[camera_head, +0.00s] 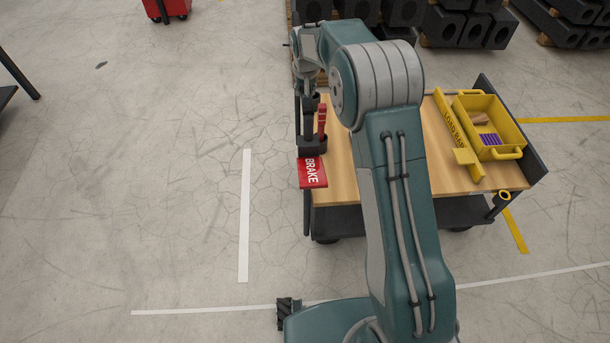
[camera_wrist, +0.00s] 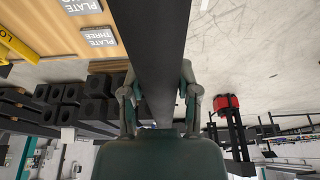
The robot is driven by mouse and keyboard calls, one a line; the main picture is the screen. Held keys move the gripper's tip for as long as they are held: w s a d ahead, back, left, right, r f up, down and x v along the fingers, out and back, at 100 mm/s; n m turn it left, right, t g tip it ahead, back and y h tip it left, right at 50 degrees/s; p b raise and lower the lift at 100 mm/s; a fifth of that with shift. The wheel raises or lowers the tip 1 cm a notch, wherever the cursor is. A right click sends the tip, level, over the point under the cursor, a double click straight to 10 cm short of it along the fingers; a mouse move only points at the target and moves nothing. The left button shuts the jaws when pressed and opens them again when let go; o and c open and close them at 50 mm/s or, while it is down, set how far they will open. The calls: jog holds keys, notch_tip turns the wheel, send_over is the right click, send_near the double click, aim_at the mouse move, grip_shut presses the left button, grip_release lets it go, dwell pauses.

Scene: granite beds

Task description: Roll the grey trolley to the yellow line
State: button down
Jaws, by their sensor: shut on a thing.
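The trolley (camera_head: 342,188) has a wooden top and a dark grey frame and stands right of centre in the head view, partly hidden behind my arm. My gripper (camera_wrist: 160,95) is closed around a dark bar (camera_wrist: 150,40) in the wrist view, which appears to be the trolley's handle. In the head view my wrist is over the trolley's left end, and the fingers are hard to make out. A red lever (camera_head: 322,120) stands upright there above a red BRAKE sign (camera_head: 312,173). The yellow line (camera_head: 565,120) shows on the floor at the right, with another stretch near the trolley's front right corner (camera_head: 515,232).
A yellow load bar (camera_head: 455,130) and a yellow bin (camera_head: 490,112) sit on the trolley's right part. Dark hollow blocks (camera_head: 460,28) are stacked behind. White lines (camera_head: 244,215) mark the floor. A red cart (camera_head: 166,8) is far back left. The left floor is open.

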jog(key=shift+s+d+f, duration=0.1)
jog(key=shift+d+f, duration=0.05)
jog(key=shift+d, duration=0.5)
jog(key=shift+d+f, duration=0.1)
jog(key=shift+d, duration=0.7)
jog(key=shift+d+f, duration=0.1)
jog(key=shift+d, duration=1.85)
jog(key=d, duration=1.4)
jog(key=shift+d, duration=0.15)
dwell(0.5)
jog(key=shift+c, duration=0.6)
grip_release()
jog(key=shift+r, duration=0.2)
